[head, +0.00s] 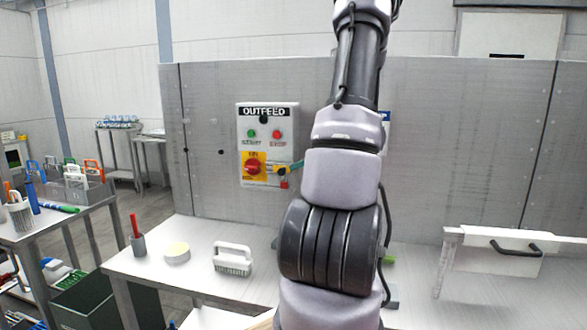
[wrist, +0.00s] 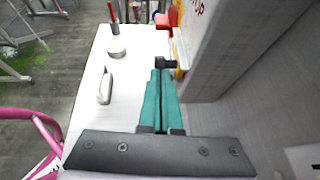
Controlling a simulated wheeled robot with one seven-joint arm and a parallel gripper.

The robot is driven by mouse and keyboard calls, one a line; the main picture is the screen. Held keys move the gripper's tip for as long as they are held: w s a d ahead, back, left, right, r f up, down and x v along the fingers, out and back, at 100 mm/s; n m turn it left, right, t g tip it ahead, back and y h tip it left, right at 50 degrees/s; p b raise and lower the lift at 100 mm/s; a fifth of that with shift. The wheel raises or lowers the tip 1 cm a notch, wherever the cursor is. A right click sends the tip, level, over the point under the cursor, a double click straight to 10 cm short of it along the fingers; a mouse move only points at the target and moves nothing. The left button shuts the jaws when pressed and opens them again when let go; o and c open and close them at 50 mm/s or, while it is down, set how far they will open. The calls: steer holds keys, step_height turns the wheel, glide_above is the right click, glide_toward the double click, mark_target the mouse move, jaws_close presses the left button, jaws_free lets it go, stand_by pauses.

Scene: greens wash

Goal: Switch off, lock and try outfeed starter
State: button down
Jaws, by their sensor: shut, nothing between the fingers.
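The outfeed starter (head: 267,118) is a light grey box on the grey panel, with a green button (head: 251,133) and a red button (head: 277,134). Below them, a red rotary switch (head: 252,167) sits on a yellow plate (head: 246,180); its exact setting is too small to read. A small red padlock (head: 284,184) shows at the plate's lower right; I cannot tell whether its shackle is closed. My gripper (head: 297,164) is just right of the switch, mostly hidden by my arm. In the wrist view its teal fingers (wrist: 160,74) are together and empty, close to the starter's side.
A white board with a black handle (head: 515,249) stands at right. A side table (head: 60,222) stands at left.

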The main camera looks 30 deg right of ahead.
mark_target(279, 169)
steer(key=shift+x, duration=0.95)
steer(key=shift+a, duration=0.1)
steer(key=shift+w+a+r, duration=0.1)
steer(key=shift+w+a, duration=1.3)
steer(key=shift+w, duration=0.2)
steer(key=shift+r, duration=0.1)
